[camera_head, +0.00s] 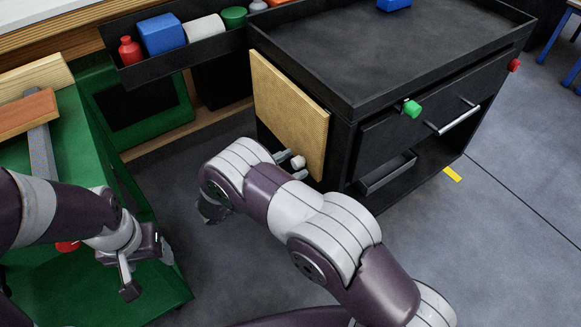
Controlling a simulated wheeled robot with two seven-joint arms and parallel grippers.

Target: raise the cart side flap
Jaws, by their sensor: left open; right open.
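The cart (400,50) is black with a tray top, and its wooden side flap (285,100) hangs down along its left side. A small pale knob (298,161) shows near the flap's lower edge. My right gripper (292,165) is open at that edge, with its fingertips on either side of the knob; whether they touch it cannot be told. The rest of this gripper is hidden behind my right arm.
A green bench (90,200) with wooden boards (28,112) stands at the left. A dark shelf (185,58) holds a red bottle (130,51) and a blue box (161,34) behind. A green knob (411,108) and drawer handle (458,117) are on the cart's front.

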